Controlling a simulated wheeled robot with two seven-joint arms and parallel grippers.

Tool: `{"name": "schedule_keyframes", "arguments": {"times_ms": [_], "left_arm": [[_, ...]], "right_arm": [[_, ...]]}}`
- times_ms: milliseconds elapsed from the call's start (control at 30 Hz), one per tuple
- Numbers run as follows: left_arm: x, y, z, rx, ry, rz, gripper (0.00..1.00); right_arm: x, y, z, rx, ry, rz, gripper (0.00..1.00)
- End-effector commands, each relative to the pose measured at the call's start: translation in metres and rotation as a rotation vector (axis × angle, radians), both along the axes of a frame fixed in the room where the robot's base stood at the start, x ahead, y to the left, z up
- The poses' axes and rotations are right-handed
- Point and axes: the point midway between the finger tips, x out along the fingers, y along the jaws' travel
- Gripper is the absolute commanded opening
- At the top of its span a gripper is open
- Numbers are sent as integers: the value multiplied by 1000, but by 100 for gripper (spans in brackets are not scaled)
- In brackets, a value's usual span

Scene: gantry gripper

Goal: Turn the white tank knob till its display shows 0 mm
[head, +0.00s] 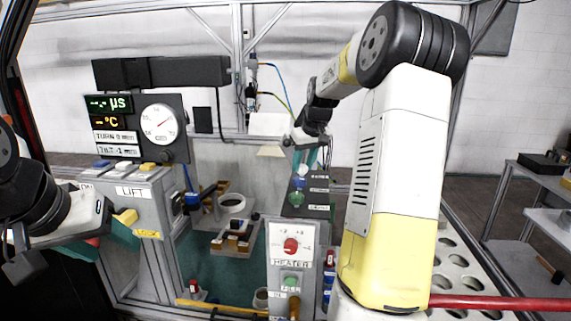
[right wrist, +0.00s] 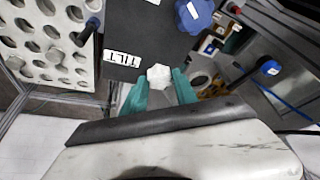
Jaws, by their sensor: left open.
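In the head view my right gripper (head: 305,158) is over the far end of the dark panel, and the white knob is hard to make out. My left gripper (head: 122,234) is open and empty beside the LIFT box.
A blue knob (head: 300,183) and a green knob (head: 296,197) stand on the same panel. The HEATER box (head: 291,262) with a red knob is in front. The LIFT box (head: 133,192) stands at the left. A perforated white rack (right wrist: 50,55) lies beside the panel.

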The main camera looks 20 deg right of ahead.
Motion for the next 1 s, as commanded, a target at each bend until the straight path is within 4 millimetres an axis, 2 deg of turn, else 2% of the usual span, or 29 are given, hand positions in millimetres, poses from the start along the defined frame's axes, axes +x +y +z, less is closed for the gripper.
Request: {"name": "schedule_keyframes", "arguments": {"times_ms": [33,67,100,467,1000], "left_arm": [[0,0,0,0,0,0,56],[0,0,0,0,0,0,56],[0,0,0,0,0,0,56],[0,0,0,0,0,0,56],[0,0,0,0,0,0,56]], "right_arm": [[0,0,0,0,0,0,7],[0,0,0,0,0,0,1],[0,0,0,0,0,0,0],[0,1,1,-1,-1,-68,0],[1,5,1,-1,-2,-467,0]]}}
